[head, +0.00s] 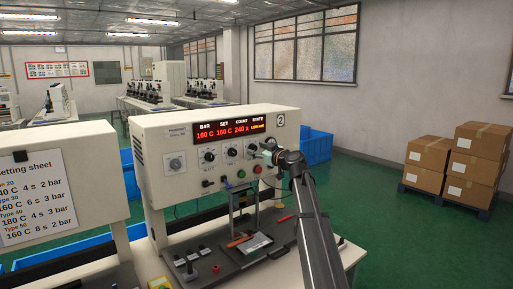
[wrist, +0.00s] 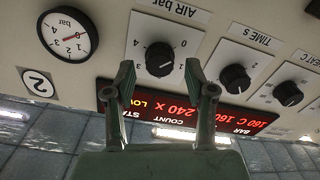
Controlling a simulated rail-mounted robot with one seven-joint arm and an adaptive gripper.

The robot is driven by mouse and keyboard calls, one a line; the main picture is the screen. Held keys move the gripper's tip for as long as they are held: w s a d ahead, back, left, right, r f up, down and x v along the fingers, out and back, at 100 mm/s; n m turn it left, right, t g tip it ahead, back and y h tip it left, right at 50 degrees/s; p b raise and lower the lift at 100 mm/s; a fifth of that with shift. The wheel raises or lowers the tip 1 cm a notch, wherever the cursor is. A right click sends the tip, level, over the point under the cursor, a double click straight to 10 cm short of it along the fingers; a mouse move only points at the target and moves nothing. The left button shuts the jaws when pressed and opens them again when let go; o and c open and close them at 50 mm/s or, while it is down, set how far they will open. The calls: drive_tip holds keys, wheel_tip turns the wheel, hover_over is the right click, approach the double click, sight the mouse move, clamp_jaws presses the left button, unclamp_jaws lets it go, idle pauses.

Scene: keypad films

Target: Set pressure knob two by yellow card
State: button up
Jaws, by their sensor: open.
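The machine marked 2 (head: 160,130) has a white panel with a row of black knobs under a red display. The black pressure knob, labelled AIR bar (wrist: 160,58), is in the upper middle of the upside-down wrist view. Its white mark points toward the lower right there. My gripper (wrist: 158,74) is open, its fingertips apart on either side of the knob's lower part; I cannot tell whether they touch it. In the head view my gripper (head: 266,152) is at the panel's right end. A round bar gauge (wrist: 67,34) sits beside the knob. I see no yellow card.
The red display (head: 229,130) is above the knobs. A white setting sheet (head: 32,195) is on the machine at left. Tools lie on the bench below. Cartons (head: 478,155) stand far right.

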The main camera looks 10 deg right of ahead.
drive_tip(key=shift+w+a, duration=0.25)
drive_tip(key=shift+w, duration=0.25)
clamp_jaws()
